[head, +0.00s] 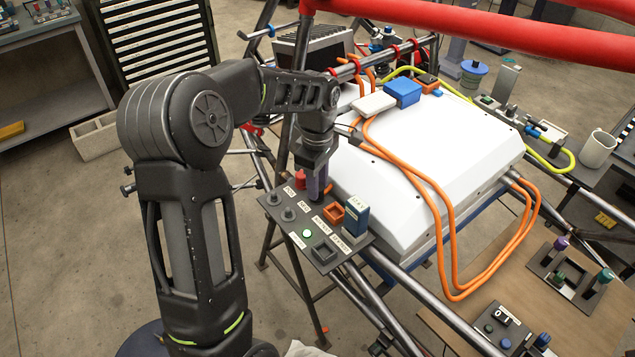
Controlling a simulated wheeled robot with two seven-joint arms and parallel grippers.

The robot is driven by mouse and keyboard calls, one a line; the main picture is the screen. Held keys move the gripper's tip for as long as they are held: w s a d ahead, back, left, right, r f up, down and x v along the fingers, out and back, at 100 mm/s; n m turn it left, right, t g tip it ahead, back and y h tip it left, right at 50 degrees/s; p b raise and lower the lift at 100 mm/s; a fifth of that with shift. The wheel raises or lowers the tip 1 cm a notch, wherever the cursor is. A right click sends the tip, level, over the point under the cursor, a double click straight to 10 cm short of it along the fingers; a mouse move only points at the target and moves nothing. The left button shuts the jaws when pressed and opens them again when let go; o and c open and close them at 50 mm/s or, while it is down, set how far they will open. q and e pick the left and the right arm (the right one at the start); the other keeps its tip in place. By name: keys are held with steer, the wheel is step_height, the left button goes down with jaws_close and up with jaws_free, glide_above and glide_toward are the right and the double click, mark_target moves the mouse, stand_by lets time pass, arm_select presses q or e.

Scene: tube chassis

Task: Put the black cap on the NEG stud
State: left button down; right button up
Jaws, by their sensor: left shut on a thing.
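My left gripper (317,192) points down over the dark control panel (313,258), its fingers shut and close above the panel's far edge. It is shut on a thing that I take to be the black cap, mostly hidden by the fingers. Two dark studs, a far one (275,198) and a nearer one (288,214), stand uncovered at the panel's left side, left of the gripper. Small white labels lie beside them, too small to read surely. A red cap (299,177) stands just left of my fingers. My right gripper is not in view.
A white battery-like case (440,150) with orange cables (452,235) lies beyond. Chassis tubes surround the panel.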

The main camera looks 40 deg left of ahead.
arm_select(q)
steer(key=shift+f, duration=0.35)
steer(key=c, duration=1.4)
jaws_free()
steer(key=shift+r, duration=0.1)
steer(key=shift+r+p, duration=2.65)
steer(key=shift+r, duration=1.4)
step_height(320, 180, up, 3)
steer(key=shift+f, duration=0.1)
